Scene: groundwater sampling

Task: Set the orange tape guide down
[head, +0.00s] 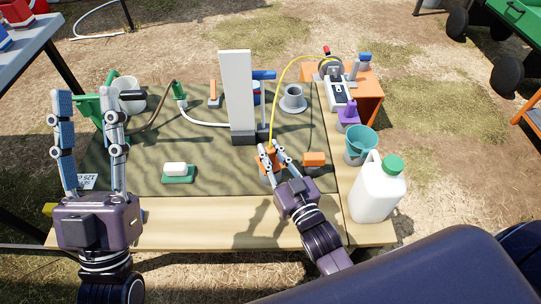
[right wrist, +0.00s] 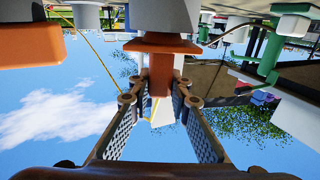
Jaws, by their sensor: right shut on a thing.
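The orange tape guide (head: 265,160) is between the fingers of my right gripper (head: 271,148), at the front of the camouflage mat. In the right wrist view the gripper (right wrist: 158,88) closes around the orange guide (right wrist: 160,45), and a grey cylinder (right wrist: 165,14) adjoins it in that view; I cannot tell whether they touch. A yellow tape (head: 289,75) runs from the guide to a reel (head: 330,68) at the back right. My left gripper (head: 88,100) is open and empty, fingers upright, over the mat's left side.
A tall white post (head: 238,90) stands just behind the right gripper. An orange block (head: 314,159) is close to its right. A teal bucket (head: 360,145) and white jug (head: 378,190) stand further right. A soap dish (head: 178,179) lies left, with bare mat (head: 215,178) beside it.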

